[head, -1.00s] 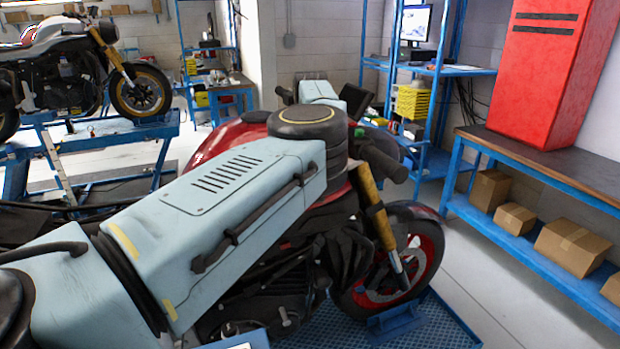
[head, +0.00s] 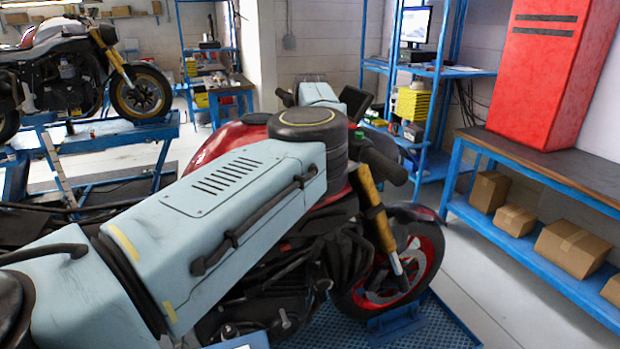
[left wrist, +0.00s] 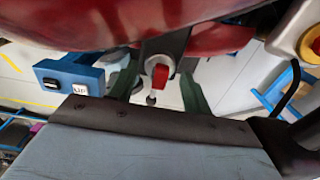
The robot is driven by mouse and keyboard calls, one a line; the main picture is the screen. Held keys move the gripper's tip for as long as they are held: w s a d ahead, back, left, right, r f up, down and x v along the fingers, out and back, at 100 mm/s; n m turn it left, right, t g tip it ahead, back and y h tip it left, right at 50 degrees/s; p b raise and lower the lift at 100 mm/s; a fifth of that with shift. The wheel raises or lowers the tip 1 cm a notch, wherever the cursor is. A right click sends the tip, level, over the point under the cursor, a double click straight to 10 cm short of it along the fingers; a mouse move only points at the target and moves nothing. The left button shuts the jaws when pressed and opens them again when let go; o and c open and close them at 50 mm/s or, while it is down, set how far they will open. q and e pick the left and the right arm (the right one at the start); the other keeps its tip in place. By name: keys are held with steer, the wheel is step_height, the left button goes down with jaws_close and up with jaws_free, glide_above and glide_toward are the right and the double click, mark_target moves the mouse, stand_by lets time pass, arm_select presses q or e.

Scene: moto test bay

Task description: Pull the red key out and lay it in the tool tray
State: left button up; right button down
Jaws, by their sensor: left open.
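The red key (left wrist: 160,76) shows in the left wrist view, just below a grey fitting under a red body panel. A thin pale shank or fitting shows below its head; how deep it sits I cannot tell. My left gripper (left wrist: 157,92) is open, with one dark green finger on each side of the key. Contact cannot be made out. In the head view my pale blue left arm covers much of the motorcycle (head: 230,135), and the key and jaws cannot be made out. My right gripper is not in view. I cannot identify the tool tray with certainty.
A blue block with a white label (left wrist: 75,74) and a red and yellow button (left wrist: 312,42) flank the left wrist view. A blue-framed bench (head: 545,165) with boxes below stands at right. A second motorcycle (head: 75,75) is at back left.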

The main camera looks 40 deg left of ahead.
arm_select(q)
steer(key=shift+c, duration=0.4)
jaws_close()
steer(key=shift+r, duration=0.2)
steer(key=shift+r+p, duration=0.75)
steer(key=shift+r, duration=2.1)
steer(key=shift+f, duration=0.1)
